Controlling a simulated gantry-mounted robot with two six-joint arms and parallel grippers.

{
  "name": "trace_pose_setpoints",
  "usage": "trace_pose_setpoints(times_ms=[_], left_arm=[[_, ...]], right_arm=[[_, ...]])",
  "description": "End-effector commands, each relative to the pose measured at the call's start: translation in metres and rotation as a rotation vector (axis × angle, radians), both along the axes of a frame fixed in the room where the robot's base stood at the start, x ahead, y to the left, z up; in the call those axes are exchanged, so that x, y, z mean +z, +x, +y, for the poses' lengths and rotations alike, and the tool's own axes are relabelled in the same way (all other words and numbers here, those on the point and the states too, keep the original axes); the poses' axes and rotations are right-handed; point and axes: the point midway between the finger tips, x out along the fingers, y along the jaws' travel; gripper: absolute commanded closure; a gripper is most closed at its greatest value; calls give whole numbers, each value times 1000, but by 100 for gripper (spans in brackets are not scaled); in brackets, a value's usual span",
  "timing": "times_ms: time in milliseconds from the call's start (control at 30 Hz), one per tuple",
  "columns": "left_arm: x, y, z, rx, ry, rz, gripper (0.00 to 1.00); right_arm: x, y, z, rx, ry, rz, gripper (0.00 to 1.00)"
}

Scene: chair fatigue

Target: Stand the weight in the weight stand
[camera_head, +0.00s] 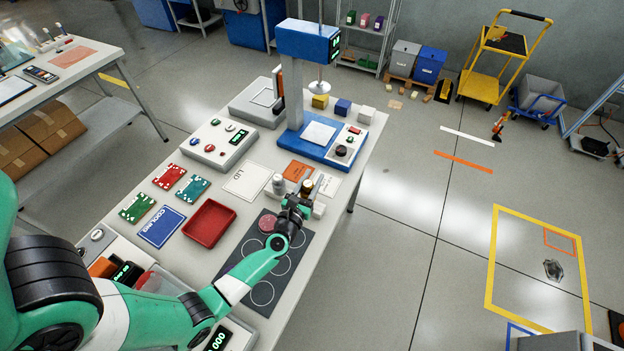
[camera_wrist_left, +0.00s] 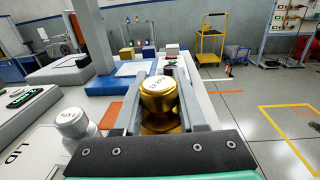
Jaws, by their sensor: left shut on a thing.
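My left gripper (camera_head: 300,195) reaches over the table and is shut on a brass weight (camera_wrist_left: 158,98). The weight's round, marked top shows between the two fingers in the left wrist view; its lower part is hidden. In the head view the brass weight (camera_head: 307,187) shows just beyond the gripper. A silver-grey weight (camera_head: 278,183) stands to its left, and it also shows in the left wrist view (camera_wrist_left: 73,125). I cannot tell for certain which thing is the weight stand. My right gripper is not in view.
A dark mat (camera_head: 248,283) with ring outlines lies under my left arm, with a pink disc (camera_head: 267,222) on it. A red tray (camera_head: 209,222) lies to its left. A blue-based machine (camera_head: 318,147) stands beyond the gripper. Small blocks sit behind it.

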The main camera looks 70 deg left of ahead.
Motion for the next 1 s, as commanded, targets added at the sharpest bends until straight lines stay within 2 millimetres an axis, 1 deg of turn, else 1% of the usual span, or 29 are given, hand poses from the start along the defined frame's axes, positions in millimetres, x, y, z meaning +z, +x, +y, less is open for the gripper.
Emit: trace_pose_setpoints(times_ms=[33,567,1000], left_arm=[[2,1,0,1,3,-3,100],[2,1,0,1,3,-3,100],[-7,1,0,1,3,-3,100]], right_arm=[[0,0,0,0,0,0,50],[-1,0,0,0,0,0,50],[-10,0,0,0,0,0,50]])
